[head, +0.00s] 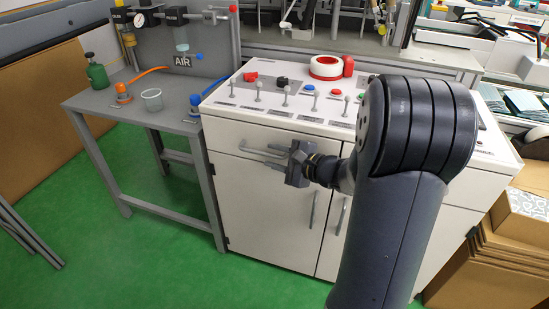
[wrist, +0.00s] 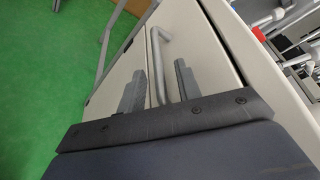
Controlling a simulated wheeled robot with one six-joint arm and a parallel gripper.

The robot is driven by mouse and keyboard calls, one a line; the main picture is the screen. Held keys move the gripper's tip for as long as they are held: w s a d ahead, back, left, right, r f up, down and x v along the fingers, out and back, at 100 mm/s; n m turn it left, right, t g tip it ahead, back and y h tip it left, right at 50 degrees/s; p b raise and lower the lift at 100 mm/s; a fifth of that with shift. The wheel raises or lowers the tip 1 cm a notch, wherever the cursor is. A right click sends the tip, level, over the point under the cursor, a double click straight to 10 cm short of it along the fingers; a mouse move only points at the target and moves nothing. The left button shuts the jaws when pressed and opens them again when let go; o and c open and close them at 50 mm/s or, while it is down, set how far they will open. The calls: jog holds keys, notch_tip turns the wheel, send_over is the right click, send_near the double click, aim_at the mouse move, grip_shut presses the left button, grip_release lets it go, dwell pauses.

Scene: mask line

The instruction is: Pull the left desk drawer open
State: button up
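The left desk drawer (head: 228,138) is the white front at the upper left of the control desk, and it looks shut. Its grey bar handle (head: 262,154) runs sideways across the front. My gripper (head: 284,158) is at the right part of this handle. In the wrist view the handle (wrist: 158,58) passes between my two dark fingers (wrist: 160,90). A gap shows on each side of the bar, so the fingers are open around it. The dark gripper body hides the handle's near end in the wrist view.
Two upright door handles (head: 313,208) sit below the drawer. A grey side table (head: 165,122) stands at left, cardboard boxes (head: 490,262) at right. Green floor (head: 150,250) is clear in front.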

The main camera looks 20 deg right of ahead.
jog(key=shift+w+a, duration=0.15)
grip_shut()
dwell(0.4)
